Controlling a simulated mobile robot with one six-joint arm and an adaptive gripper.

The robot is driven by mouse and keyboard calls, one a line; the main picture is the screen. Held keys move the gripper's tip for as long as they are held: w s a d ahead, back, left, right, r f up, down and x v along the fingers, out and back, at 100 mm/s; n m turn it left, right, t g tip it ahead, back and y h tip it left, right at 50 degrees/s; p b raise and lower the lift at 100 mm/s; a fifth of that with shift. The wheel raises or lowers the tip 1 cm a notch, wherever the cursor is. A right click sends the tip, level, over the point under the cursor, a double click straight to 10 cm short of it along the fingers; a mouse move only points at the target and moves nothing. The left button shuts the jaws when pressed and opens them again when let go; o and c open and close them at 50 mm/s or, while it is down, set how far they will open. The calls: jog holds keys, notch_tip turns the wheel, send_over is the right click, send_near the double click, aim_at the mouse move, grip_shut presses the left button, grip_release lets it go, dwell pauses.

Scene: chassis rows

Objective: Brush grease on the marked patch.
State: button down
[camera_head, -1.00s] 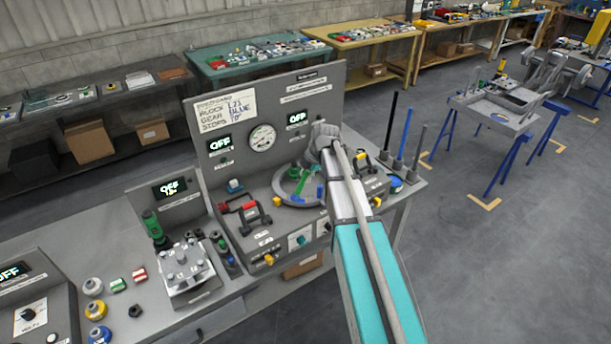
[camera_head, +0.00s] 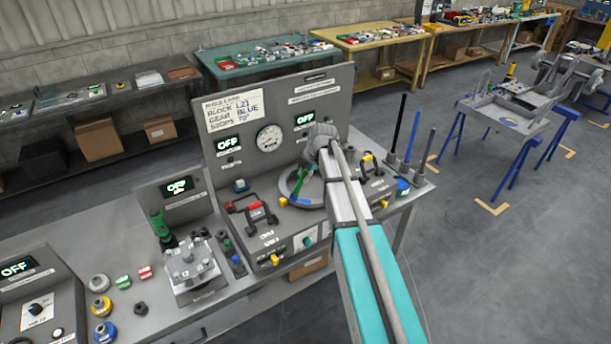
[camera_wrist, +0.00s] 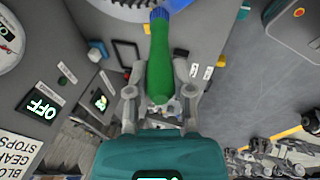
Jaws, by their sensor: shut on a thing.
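My gripper (camera_wrist: 160,88) is shut on a green-handled tool (camera_wrist: 159,62) with a blue end, likely the grease brush. In the wrist view the handle runs from between the fingers toward the toothed ring (camera_wrist: 118,7) at the top edge. The tool's blue end overlaps the ring's edge in that view; I cannot tell whether they touch. In the head view the round fixture (camera_head: 288,183) sits on the bench panel, with green and blue parts over it, and my arm hides part of it. I cannot make out a marked patch.
An upright panel (camera_head: 330,82) with a gauge (camera_head: 270,138) and OFF displays stands behind the fixture. A red-and-black handle (camera_head: 245,203), a black-and-grey block (camera_head: 190,270) and upright rods (camera_head: 399,125) are nearby. A blue round container (camera_head: 402,186) stands at the right.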

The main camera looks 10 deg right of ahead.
jog(key=shift+r+p, duration=3)
jog(key=shift+p, duration=0.05)
jog(key=shift+r, duration=0.1)
jog(key=shift+r+p, duration=1.4)
jog(key=shift+p, duration=0.1)
jog(key=shift+f, duration=0.15)
notch_tip(320, 180, down, 7)
jog(key=b, duration=0.7)
jog(key=shift+w, duration=0.1)
jog(key=shift+f+b, duration=0.85)
jog(key=shift+b, duration=0.2)
jog(key=shift+d, duration=0.15)
